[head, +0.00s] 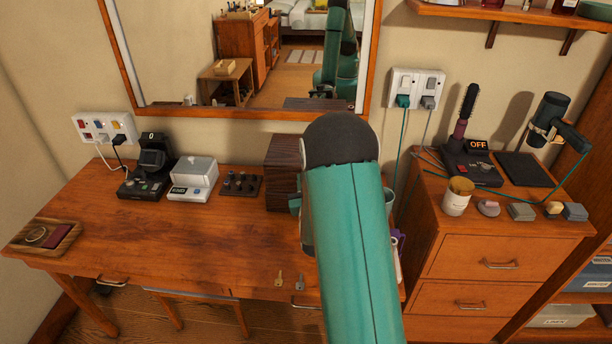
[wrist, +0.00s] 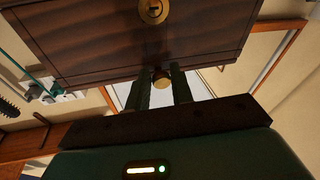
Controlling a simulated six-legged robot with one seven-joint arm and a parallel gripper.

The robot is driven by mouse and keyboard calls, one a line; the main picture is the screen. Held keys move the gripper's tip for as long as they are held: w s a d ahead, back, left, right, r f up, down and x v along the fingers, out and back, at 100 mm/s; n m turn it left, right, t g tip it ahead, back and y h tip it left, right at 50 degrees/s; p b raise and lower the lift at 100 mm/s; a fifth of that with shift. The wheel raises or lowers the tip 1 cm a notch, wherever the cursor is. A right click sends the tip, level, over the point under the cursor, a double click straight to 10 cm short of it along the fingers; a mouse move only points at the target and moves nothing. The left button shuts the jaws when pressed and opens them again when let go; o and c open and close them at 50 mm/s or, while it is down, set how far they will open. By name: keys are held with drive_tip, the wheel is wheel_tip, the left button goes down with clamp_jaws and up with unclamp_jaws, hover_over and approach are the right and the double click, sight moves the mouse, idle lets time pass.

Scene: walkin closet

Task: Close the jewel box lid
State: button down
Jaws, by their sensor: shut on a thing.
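The jewel box (head: 283,172) is a dark striped wooden box at the back of the desk, below the mirror. My arm hides its right part in the head view. In the wrist view the box (wrist: 100,45) fills the top, with a round brass lock plate on its face. A small brass knob (wrist: 161,78) sits at the edge of the box, between my two fingers. My gripper (wrist: 164,88) is shut on this knob. The head view mostly hides my gripper behind the arm. I cannot tell how far the lid is open.
A small button stand (head: 241,184), a white-topped device (head: 194,175) and a black device (head: 150,168) stand left of the box. Two keys (head: 289,281) lie near the desk's front edge. The mirror (head: 235,60) is behind. The desk's middle left is clear.

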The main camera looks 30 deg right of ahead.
drive_tip(key=shift+s+f, duration=0.1)
drive_tip(key=shift+f, duration=0.75)
drive_tip(key=c, duration=1.9)
unclamp_jaws()
drive_tip(key=shift+d, duration=0.1)
drive_tip(key=o, duration=0.6)
drive_tip(key=shift+r, duration=0.25)
drive_tip(key=shift+o, duration=0.2)
drive_tip(key=shift+s, duration=0.1)
drive_tip(key=v, duration=1.3)
drive_tip(key=shift+s+a, duration=0.25)
drive_tip(key=shift+a, duration=0.05)
drive_tip(key=shift+r, duration=0.1)
